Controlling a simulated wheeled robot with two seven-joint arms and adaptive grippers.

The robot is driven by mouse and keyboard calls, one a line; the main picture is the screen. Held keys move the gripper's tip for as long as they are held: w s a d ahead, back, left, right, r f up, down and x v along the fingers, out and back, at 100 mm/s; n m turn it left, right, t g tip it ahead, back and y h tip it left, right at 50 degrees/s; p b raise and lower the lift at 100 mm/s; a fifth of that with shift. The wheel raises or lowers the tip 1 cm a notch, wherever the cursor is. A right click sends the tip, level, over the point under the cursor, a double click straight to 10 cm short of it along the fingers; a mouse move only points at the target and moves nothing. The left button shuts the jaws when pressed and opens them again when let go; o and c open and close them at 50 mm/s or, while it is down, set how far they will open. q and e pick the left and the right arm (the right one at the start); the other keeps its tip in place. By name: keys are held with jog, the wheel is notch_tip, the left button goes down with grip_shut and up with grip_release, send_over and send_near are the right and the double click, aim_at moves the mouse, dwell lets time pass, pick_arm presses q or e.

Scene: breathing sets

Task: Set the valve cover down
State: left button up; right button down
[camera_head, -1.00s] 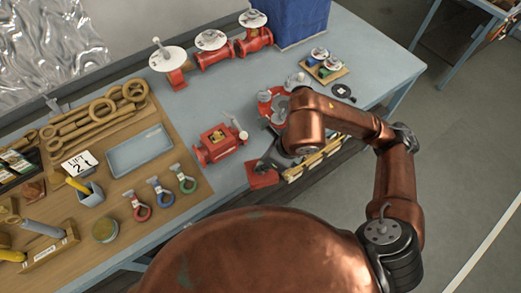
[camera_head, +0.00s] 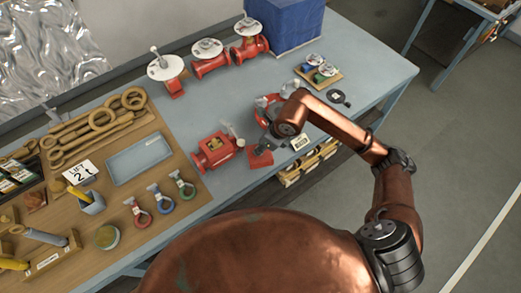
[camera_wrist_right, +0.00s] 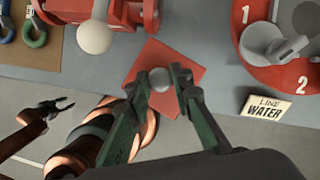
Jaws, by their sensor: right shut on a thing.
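The valve cover, a red square plate with a round pale knob, shows in the head view (camera_head: 261,159) and the wrist view (camera_wrist_right: 165,58). My right gripper (camera_wrist_right: 160,82) is shut on its knob. The plate looks about level near the table's front edge, beside the open red valve body (camera_head: 214,149). I cannot tell whether it touches the table. The valve body is partly cut off at the top of the wrist view (camera_wrist_right: 95,10). My left gripper (camera_wrist_right: 62,105) shows only at the wrist view's left, over the floor, empty, with its jaws apart.
A red round stand with numbers (camera_wrist_right: 245,50) and a "LINE WATER" sign (camera_wrist_right: 265,107) are right of the cover. Red, blue and green shackles (camera_head: 163,196) lie on the wooden board at left. Bare tabletop (camera_head: 220,100) lies behind the valve body.

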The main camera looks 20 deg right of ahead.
jog(key=shift+w+f, duration=0.2)
jog(key=shift+f, duration=0.05)
notch_tip(320, 180, down, 3)
jog(key=shift+w+d+f+p, duration=0.1)
jog(key=shift+w+p, duration=0.05)
jog(key=shift+p, duration=0.6)
jog(key=shift+f, duration=0.25)
jog(key=c, duration=1.7)
grip_release()
jog(key=shift+r, duration=0.25)
jog(key=b+v, duration=0.2)
jog(key=v, duration=0.9)
jog(key=shift+s+d+r, duration=0.15)
jog(key=shift+s+r, duration=0.05)
jog(key=shift+r, duration=0.15)
